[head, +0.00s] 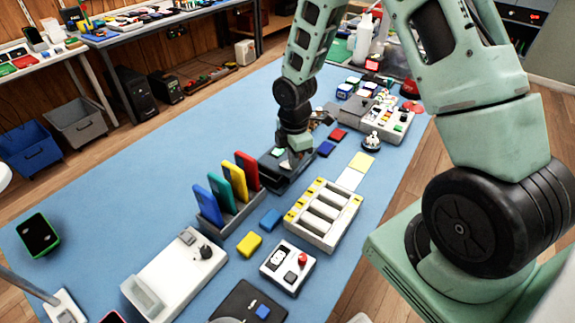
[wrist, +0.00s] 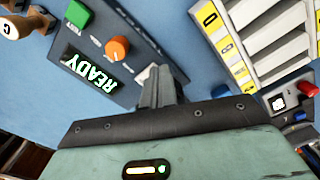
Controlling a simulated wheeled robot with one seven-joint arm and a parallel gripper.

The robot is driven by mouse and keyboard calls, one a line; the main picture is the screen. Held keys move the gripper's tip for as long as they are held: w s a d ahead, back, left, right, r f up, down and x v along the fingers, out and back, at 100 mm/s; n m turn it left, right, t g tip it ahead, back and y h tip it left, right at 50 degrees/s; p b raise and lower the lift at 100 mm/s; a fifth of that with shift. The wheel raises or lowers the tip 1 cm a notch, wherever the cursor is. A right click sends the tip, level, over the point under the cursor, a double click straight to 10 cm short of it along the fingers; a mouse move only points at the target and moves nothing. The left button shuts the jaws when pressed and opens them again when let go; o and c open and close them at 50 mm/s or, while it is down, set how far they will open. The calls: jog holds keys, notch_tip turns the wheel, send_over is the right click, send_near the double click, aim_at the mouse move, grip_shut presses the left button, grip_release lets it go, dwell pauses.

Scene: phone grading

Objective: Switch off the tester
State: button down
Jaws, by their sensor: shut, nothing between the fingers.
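The tester looks to be the dark grey box (wrist: 125,22) in the wrist view. It has a lit display (wrist: 90,72) reading READY, an orange knob (wrist: 117,48), a green button (wrist: 77,14) and a small pale part (wrist: 148,72) at the fingertips, partly hidden. In the head view the dark box (head: 300,180) lies mid-table under my gripper (head: 288,168). My gripper (wrist: 155,75) is shut and empty, its tips at or just over the pale part. I cannot tell whether they touch.
A rack of coloured phones (head: 230,212) stands left of the box. A white tray with yellow labels (head: 325,210) lies to its right. A white box with a red button (head: 288,265) and a white device with a black knob (head: 175,275) are nearer. The left blue mat (head: 120,210) is largely clear.

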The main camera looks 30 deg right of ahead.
jog(key=shift+f, duration=0.35)
jog(key=shift+r, duration=0.15)
notch_tip(320, 180, up, 7)
jog(key=p, duration=0.6)
dwell(0.7)
jog(key=s+a+r+m, duration=0.2)
jog(key=s+a+r, duration=0.2)
jog(key=a+r, duration=0.4)
jog(key=s+a+r+m, duration=0.3)
jog(key=s+a+r, duration=0.2)
jog(key=s, duration=0.5)
jog(key=s+a+r+m, duration=0.3)
jog(key=s+a+r, duration=0.2)
jog(key=s, duration=0.4)
jog(key=shift+s+a+r+m+y, duration=0.3)
jog(key=shift+s+a+r, duration=0.1)
jog(key=shift+a, duration=0.1)
